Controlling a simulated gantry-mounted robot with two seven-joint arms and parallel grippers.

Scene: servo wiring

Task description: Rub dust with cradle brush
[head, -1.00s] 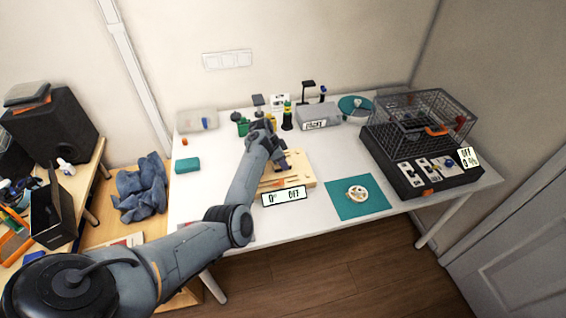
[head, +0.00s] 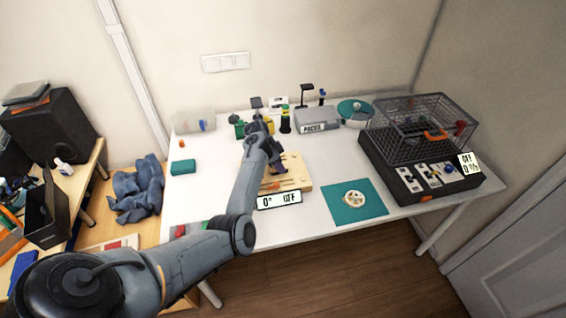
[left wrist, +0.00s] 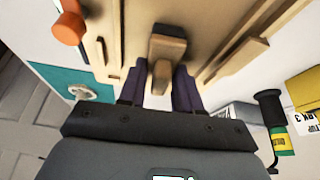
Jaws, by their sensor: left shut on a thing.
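My left gripper (head: 277,166) is over the light wooden cradle board (head: 298,182) on the white table. In the left wrist view, its two dark purple fingers (left wrist: 160,90) are shut on a small brown, block-topped piece (left wrist: 168,46). It looks like the brush, but its bristles are hidden. The slotted wooden cradle (left wrist: 112,30) lies just beyond it; I cannot tell whether the brush touches it. I cannot make out any dust. My right gripper is not in view.
A display (head: 279,200) reading 0° OFF stands at the board's front edge. A teal mat (head: 372,208) holds a round pale part (head: 354,199). A wire cage (head: 425,125) on a black base is at the right. Bottles and a grey box (head: 318,120) stand behind.

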